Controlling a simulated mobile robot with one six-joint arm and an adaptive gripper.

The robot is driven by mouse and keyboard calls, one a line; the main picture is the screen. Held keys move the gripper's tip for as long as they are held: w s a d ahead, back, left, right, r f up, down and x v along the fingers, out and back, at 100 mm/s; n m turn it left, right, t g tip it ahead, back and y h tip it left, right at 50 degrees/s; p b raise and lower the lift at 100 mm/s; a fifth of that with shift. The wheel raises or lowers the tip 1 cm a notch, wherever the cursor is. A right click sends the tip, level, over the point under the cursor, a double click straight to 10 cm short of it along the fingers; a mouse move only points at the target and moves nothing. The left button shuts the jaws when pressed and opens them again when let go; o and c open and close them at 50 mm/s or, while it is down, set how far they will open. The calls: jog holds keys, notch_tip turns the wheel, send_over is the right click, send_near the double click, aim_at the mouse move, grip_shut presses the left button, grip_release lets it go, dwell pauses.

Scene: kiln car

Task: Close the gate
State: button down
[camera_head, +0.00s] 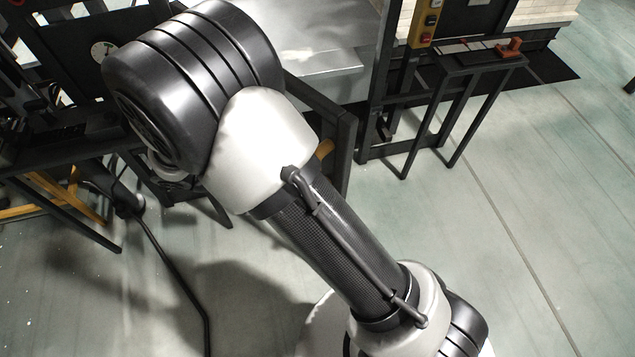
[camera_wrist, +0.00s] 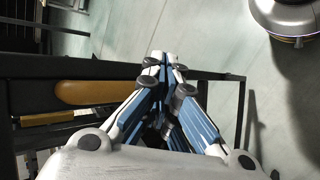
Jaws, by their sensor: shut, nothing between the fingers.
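The gate appears to be the dark metal frame (camera_head: 340,140) right of my arm in the head view, with a wooden handle (camera_head: 324,149) partly hidden by my arm. In the wrist view a dark bar (camera_wrist: 85,72) runs at left, with the rounded orange-brown handle (camera_wrist: 95,92) along it. My gripper (camera_wrist: 160,62) is shut and empty, its blue-grey fingers together right of the handle. I cannot tell whether they touch the bar. My arm hides my gripper in the head view. How far the gate stands open is unclear.
A pale flat surface (camera_head: 325,55) lies behind the frame. A narrow dark stand (camera_head: 470,62) with a red-orange object (camera_head: 509,47) stands at right, beside a yellow control box (camera_head: 426,24). Dark framework crowds the left. The floor (camera_head: 480,230) at lower right is clear.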

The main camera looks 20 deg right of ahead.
jog(key=s+a+f+n+t+h, duration=0.25)
jog(key=f+t, duration=0.25)
jog(key=f, duration=0.6)
jog(key=s+a+f+n+t+h, duration=0.1)
jog(key=f+n+t+h, duration=0.3)
jog(key=f, duration=0.7)
jog(key=w+d+m+b, duration=0.1)
jog(key=w+d, duration=0.2)
jog(key=d, duration=0.3)
jog(key=w+d+t+y+b, duration=0.1)
jog(key=w+d, duration=0.2)
jog(key=d, duration=0.3)
jog(key=shift+w+m, duration=0.35)
jog(key=shift+w, duration=0.05)
jog(key=shift+y, duration=0.25)
